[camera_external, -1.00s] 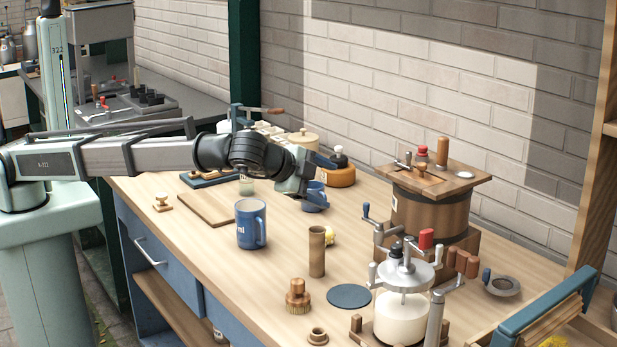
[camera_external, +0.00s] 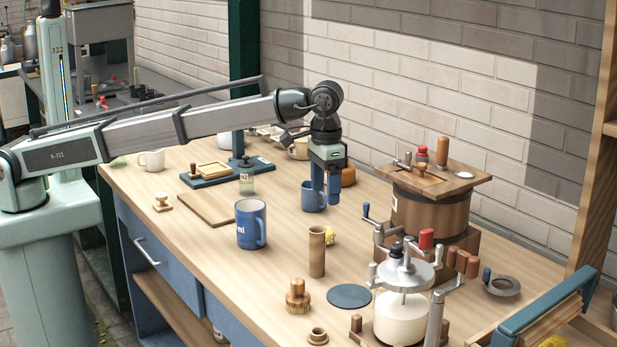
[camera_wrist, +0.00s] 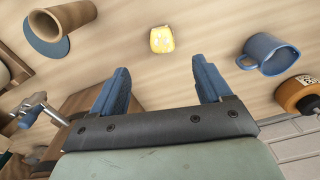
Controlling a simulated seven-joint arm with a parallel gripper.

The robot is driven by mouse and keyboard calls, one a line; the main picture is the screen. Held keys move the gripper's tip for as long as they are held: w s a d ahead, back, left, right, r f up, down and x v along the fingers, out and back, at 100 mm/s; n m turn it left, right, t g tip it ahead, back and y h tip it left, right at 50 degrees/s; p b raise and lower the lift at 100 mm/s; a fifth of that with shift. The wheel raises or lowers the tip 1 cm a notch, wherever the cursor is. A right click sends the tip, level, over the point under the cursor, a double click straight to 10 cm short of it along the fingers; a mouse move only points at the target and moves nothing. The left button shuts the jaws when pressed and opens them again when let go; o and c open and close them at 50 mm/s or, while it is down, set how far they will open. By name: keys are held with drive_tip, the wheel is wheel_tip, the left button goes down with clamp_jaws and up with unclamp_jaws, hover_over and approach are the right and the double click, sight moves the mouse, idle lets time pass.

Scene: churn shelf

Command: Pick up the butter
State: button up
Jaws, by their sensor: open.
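The butter (camera_external: 330,236) is a small yellow lump on the wooden bench, partly hidden behind a brown wooden cylinder in the external view. In the wrist view the butter (camera_wrist: 162,39) lies ahead of the fingers, near the top middle. My gripper (camera_external: 333,197) points down above the bench, above and slightly behind the butter. In the wrist view the blue fingers of my gripper (camera_wrist: 163,80) are spread apart with nothing between them.
A blue mug (camera_external: 313,197) stands close beside my gripper. The brown wooden cylinder (camera_external: 317,252) stands just in front of the butter. A larger blue mug (camera_external: 251,225) is to the left. A wooden churn (camera_external: 432,222) and a glass churn (camera_external: 402,318) stand to the right.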

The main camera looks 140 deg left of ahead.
wheel_tip(320, 180, down, 12)
drive_tip(key=shift+s+r, duration=0.1)
drive_tip(key=shift+r, duration=0.05)
drive_tip(key=shift+a, duration=0.1)
idle(0.4)
drive_tip(key=shift+c, duration=0.2)
drive_tip(key=c, duration=1)
